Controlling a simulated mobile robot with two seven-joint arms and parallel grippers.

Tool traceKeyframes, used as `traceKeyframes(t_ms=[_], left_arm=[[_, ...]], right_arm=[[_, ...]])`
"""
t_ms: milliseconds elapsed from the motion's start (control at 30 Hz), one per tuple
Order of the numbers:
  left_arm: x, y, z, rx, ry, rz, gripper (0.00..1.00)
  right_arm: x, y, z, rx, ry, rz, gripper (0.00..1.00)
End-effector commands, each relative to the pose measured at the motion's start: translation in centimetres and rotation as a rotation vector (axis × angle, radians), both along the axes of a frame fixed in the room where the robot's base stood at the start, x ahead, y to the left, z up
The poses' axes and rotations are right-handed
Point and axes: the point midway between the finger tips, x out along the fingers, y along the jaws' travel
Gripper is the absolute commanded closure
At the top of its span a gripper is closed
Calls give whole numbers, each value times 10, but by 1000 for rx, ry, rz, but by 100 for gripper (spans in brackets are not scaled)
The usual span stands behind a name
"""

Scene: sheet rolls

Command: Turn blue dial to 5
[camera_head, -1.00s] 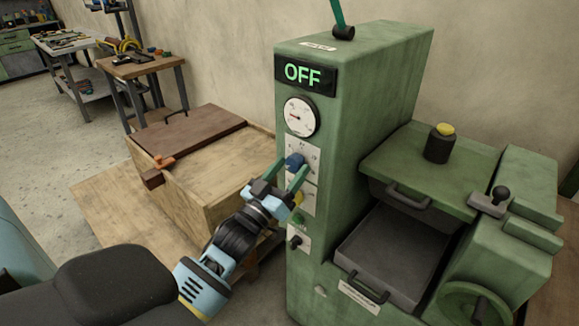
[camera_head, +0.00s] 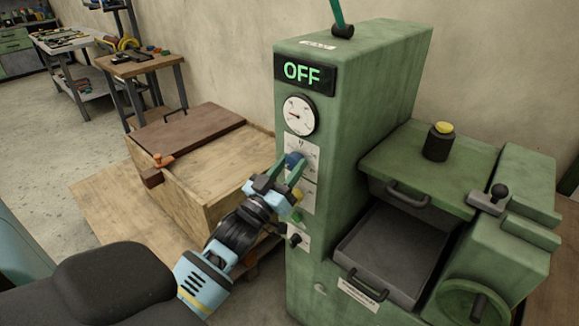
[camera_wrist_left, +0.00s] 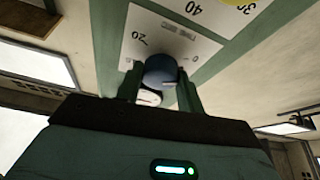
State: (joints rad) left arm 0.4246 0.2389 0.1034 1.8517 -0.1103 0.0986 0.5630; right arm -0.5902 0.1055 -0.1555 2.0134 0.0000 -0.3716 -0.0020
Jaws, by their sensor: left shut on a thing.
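The blue dial (camera_head: 294,160) sits on a white scale plate on the front of the green machine (camera_head: 350,130), below a round gauge. My left gripper (camera_head: 291,171) is shut on the blue dial, with its green fingers on either side of it. In the left wrist view the dial (camera_wrist_left: 160,71) shows between the fingers (camera_wrist_left: 160,92), with a small light mark on its lower right. The numbers 20, 40 and 30 are readable on plates there; no 5 is readable. My right gripper is not in view.
The machine's display (camera_head: 304,74) reads OFF. A yellow knob (camera_head: 297,194) and a black switch (camera_head: 295,240) lie below the dial, close to my gripper. A wooden crate (camera_head: 215,175) stands left of the machine. An open metal tray (camera_head: 395,250) is at right.

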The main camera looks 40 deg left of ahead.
Motion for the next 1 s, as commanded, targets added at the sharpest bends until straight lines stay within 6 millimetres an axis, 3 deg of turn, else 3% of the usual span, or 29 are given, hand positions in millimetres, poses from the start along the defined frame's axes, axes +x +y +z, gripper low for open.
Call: traceKeyframes(t_ms=[267,1000], left_arm=[[0,1,1,139,-11,-1,85],[0,4,3,794,-63,0,85]], right_arm=[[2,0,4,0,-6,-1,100],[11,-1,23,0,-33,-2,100]])
